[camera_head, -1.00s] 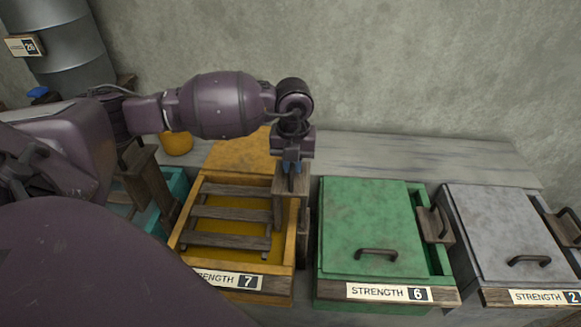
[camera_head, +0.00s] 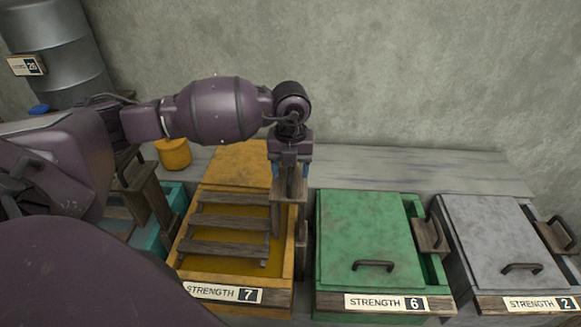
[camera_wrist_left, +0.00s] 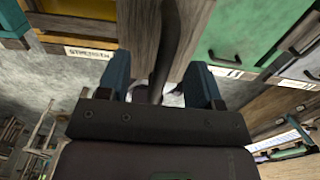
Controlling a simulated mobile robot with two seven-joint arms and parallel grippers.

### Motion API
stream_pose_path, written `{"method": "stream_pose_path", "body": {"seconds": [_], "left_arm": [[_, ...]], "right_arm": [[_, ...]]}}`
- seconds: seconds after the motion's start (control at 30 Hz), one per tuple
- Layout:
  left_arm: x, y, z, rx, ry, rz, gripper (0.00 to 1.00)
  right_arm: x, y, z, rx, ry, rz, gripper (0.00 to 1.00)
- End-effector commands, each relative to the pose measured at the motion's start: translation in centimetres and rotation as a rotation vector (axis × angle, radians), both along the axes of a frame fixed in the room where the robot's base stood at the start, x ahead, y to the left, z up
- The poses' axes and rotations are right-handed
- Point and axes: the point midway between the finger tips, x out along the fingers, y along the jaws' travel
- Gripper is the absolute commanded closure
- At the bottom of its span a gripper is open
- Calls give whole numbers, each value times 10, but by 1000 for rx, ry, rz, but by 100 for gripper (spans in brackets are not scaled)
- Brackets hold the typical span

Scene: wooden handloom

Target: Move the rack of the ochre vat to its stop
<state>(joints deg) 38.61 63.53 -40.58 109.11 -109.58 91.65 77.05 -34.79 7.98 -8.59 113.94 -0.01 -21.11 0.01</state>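The ochre vat (camera_head: 281,283) stands left of centre in the head view, marked strength 7. Its slatted wooden rack (camera_head: 228,223) lies over the ochre liquid, with a wooden bracket (camera_head: 287,213) at its right side. My left gripper (camera_head: 290,172) points down above this bracket, its blue fingers spread on either side of a dark upright handle. In the left wrist view the dark handle (camera_wrist_left: 168,45) runs between the open fingers (camera_wrist_left: 160,88), with a visible gap on its left. The gripper hides the handle's top in the head view. My right gripper is not in view.
A green lidded vat (camera_head: 365,240), strength 6, and a grey lidded vat (camera_head: 500,240), strength 2, stand to the right. A teal vat (camera_head: 173,195) is partly hidden at the left. A yellow pot (camera_head: 173,153) and a grey drum (camera_head: 55,55) are behind. Bare bench lies behind the vats.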

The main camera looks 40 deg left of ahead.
Motion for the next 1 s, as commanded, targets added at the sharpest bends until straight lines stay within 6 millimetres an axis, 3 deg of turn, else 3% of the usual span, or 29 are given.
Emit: {"method": "stream_pose_path", "body": {"seconds": [0.03,0.27,0.57,1.0], "left_arm": [[0,0,-1,-1,1,0,33],[-1,0,-1,0,2,0,0],[-1,0,2,0,1,0,0],[0,0,44,0,0,1,0]], "right_arm": [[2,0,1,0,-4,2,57],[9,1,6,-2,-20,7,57],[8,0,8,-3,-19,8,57],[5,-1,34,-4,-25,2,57]]}}
